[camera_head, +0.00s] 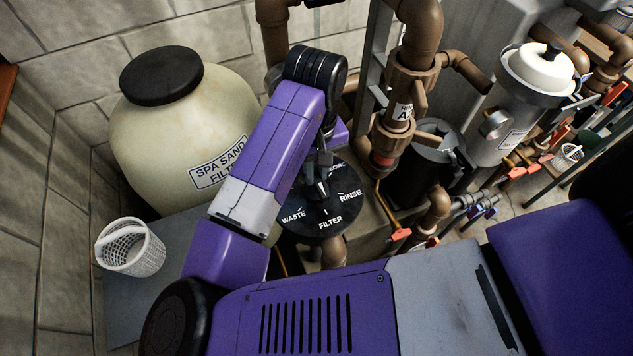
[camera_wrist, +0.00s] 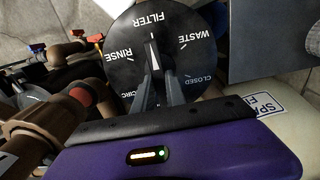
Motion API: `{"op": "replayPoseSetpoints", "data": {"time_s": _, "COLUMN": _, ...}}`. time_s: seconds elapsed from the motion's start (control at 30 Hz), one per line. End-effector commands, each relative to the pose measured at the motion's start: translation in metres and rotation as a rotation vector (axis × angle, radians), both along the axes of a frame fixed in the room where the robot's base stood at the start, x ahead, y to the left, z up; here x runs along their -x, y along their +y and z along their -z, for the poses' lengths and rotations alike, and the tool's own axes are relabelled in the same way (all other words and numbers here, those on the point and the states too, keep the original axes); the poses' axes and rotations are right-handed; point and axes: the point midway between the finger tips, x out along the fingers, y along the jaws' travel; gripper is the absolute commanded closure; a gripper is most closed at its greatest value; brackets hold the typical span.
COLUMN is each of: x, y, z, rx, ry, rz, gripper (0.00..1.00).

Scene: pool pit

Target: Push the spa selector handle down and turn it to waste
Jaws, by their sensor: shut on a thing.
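The spa selector is a black round dial plate (camera_head: 312,225) with white labels, low in the middle of the head view; WASTE, FILTER and RINSE are readable. In the wrist view the dial plate (camera_wrist: 190,20) also shows CLOSED and part of CIRC. In the head view my gripper (camera_head: 322,185) is small and partly behind my arm. Whether the handle is pressed down cannot be told.
The cream spa sand filter tank (camera_head: 175,120) with a black lid stands left of my arm. A white basket (camera_head: 130,247) sits at the lower left. Brown pipes (camera_head: 415,90) rise close to the right of the dial. A pump with a white lid (camera_head: 540,68) stands at the upper right.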

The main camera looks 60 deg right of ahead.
Motion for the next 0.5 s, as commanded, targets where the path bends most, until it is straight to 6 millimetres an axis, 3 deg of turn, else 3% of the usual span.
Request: {"op": "replayPoseSetpoints", "data": {"time_s": 0.5, "x": 0.0, "y": 0.0, "z": 0.0103, "rx": 0.0, "ry": 0.0, "rz": 0.0, "gripper": 1.0}}
